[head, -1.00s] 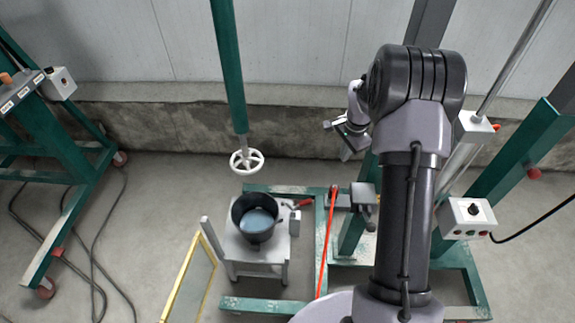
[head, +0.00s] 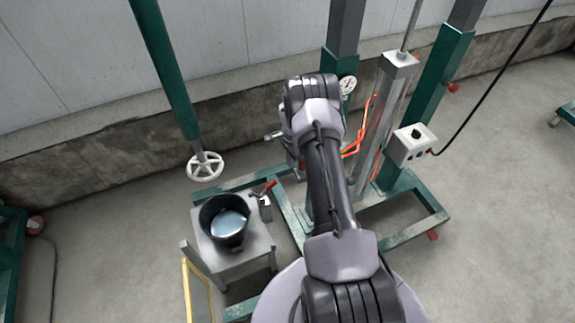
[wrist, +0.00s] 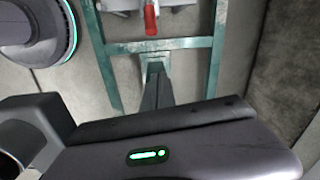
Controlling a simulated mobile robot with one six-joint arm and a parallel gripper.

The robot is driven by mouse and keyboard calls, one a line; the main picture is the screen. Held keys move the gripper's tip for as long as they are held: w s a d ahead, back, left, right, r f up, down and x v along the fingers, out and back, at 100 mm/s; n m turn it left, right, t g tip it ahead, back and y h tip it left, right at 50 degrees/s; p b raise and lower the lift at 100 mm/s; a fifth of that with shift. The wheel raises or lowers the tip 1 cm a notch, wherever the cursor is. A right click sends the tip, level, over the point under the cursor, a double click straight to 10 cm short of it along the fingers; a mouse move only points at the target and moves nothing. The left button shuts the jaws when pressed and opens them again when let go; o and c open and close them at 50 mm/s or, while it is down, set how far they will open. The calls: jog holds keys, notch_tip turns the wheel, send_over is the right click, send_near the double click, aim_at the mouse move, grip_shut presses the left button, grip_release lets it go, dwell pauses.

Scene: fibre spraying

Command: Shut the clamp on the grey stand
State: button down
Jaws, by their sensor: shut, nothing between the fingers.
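The grey stand (head: 250,249) is a small low table at lower centre-left in the head view. A black bucket (head: 211,212) with pale liquid stands on it. The clamp (head: 265,206) sits at the stand's right edge beside the bucket. Its red handle (head: 268,187) sticks out toward the upper right. The handle also shows at the top of the wrist view (wrist: 151,18). I cannot tell from its size here how the clamp's arm lies. My gripper (wrist: 157,76) is shut and empty, apart from the handle. In the head view it is mostly hidden by my arm.
A green post with a white handwheel (head: 205,166) hangs behind the bucket. Green frame beams (head: 405,233) run along the floor near the stand. A control box (head: 412,146) and orange cables (head: 362,125) are to the right. A yellow-edged panel (head: 187,290) leans at the stand's front.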

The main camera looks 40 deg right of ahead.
notch_tip(320, 180, down, 9)
jog(key=b, duration=0.4)
jog(key=a, duration=0.1)
jog(key=a+r, duration=0.2)
jog(key=shift+w+a, duration=0.4)
jog(key=shift+a, duration=0.1)
